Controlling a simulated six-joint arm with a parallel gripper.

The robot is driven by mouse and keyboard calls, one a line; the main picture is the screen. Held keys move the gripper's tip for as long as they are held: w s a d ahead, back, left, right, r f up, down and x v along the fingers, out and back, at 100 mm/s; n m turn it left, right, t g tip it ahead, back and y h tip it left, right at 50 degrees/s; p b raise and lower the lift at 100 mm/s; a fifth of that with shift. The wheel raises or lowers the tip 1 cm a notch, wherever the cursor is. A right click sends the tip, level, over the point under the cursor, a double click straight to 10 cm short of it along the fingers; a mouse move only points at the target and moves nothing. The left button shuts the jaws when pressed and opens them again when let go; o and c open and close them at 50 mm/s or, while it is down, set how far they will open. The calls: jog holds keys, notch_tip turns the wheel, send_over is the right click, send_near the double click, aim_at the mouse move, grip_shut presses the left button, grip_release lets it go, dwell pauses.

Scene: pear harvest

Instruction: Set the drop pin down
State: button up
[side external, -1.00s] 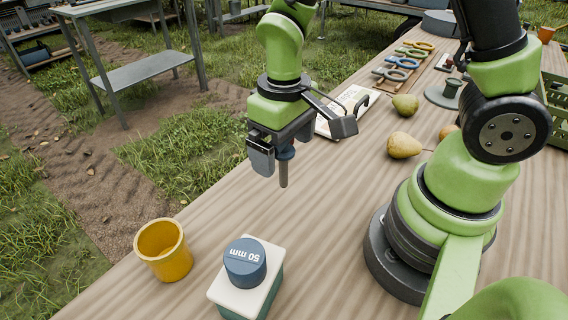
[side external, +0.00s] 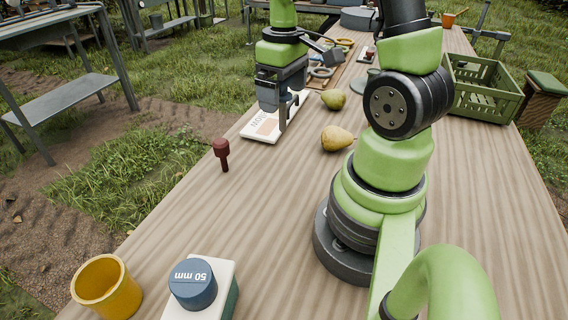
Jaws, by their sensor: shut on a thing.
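My gripper (side external: 282,103) is at the far side of the wooden table, pointing down. It is shut on a slim grey pin (side external: 283,119), which I take to be the drop pin. The pin hangs upright, its lower end in front of the right part of a white printed board (side external: 262,125). I cannot tell whether the tip touches anything. The jaws hide the pin's upper part.
A dark red, thick-headed peg (side external: 221,153) is upright near the table's left edge. Pears (side external: 336,138) lie right of the board. A yellow cup (side external: 107,288) and a box with a blue 50 mm cap (side external: 193,284) stand in front. A green crate (side external: 480,88) is behind right.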

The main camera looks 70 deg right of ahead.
aim_at(285, 130)
notch_tip(285, 130, down, 10)
jog(key=shift+s+d, duration=0.1)
jog(key=shift+d, duration=0.05)
dwell(0.3)
jog(key=shift+f, duration=0.1)
jog(key=o, duration=0.6)
notch_tip(285, 130, up, 12)
jog(key=shift+r, duration=0.15)
jog(key=s+a+r+t, duration=0.2)
jog(key=a+r, duration=0.2)
jog(key=a, duration=0.1)
jog(key=s+a+r+m+t+y, duration=0.1)
jog(key=a+r+t, duration=0.1)
jog(key=a+r, duration=0.2)
jog(key=s+a+r+m+t, duration=0.1)
jog(key=s+a+r+t, duration=0.1)
jog(key=a, duration=0.4)
jog(key=shift+s+a+r+t+y, duration=0.2)
jog(key=shift+r+t, duration=0.1)
jog(key=shift+r, duration=0.25)
jog(key=shift+s+a+r+t+y, duration=0.1)
jog(key=shift+a+r+t+y, duration=0.15)
jog(key=shift+r, duration=0.25)
